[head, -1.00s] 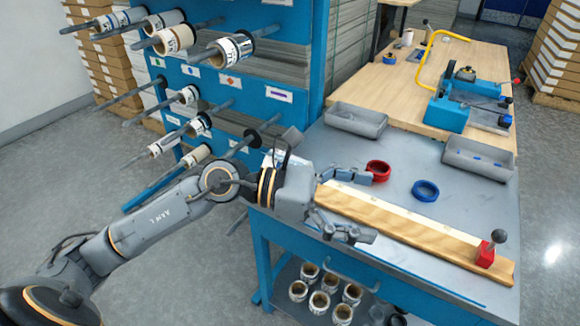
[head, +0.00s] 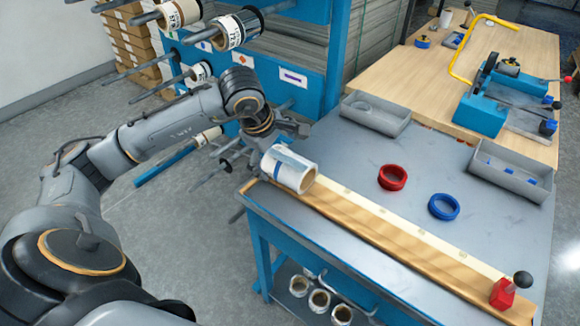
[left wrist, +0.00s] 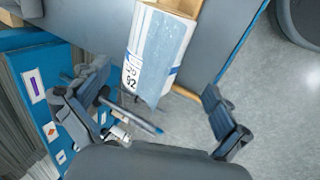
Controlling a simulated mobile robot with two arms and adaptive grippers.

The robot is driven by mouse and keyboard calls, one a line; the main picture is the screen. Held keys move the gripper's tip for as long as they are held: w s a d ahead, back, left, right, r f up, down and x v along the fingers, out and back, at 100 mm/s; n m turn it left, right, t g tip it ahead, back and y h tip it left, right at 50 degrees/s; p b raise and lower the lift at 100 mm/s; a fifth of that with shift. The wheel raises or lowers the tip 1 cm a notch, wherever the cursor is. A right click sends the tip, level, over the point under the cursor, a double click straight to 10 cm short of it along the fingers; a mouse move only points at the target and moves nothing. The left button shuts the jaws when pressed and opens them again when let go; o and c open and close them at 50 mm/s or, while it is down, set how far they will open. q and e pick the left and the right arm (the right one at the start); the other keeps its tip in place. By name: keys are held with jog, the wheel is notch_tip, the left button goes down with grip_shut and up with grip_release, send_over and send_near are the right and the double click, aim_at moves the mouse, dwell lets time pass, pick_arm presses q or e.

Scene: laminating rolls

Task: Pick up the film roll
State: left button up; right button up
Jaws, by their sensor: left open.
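The film roll (head: 288,168), a short white and blue cylinder with a hollow brown core, lies on its side at the left end of the wooden strip on the grey table. In the left wrist view the roll (left wrist: 155,55), with a printed label, lies ahead of and between the spread fingers. My left gripper (head: 262,145) is just left of and behind the roll, partly hidden by it in the head view. In the left wrist view my left gripper (left wrist: 157,88) is open and empty. My right gripper is not in view.
A wooden strip (head: 400,240) with a red knobbed block (head: 503,293) runs along the table's front. A red ring (head: 392,177) and a blue ring (head: 443,207) lie behind it. Grey trays (head: 375,113) stand farther back. A blue rack with pegged rolls (head: 236,30) stands behind my arm.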

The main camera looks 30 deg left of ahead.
aim_at(284, 163)
pick_arm(q)
jog(key=shift+x, duration=0.8)
jog(key=shift+w+f, duration=0.2)
jog(key=shift+f, duration=0.05)
jog(key=shift+w+d+f, duration=0.1)
jog(key=shift+w+f, duration=0.15)
jog(key=shift+f, duration=0.2)
jog(key=p+x, duration=0.1)
jog(key=x, duration=0.2)
jog(key=shift+w+d+f, duration=0.1)
jog(key=shift+w+f, duration=0.2)
jog(key=shift+w, duration=0.05)
jog(key=shift+w+f, duration=0.1)
jog(key=shift+f, duration=0.15)
jog(key=shift+c, duration=0.2)
jog(key=c, duration=1.4)
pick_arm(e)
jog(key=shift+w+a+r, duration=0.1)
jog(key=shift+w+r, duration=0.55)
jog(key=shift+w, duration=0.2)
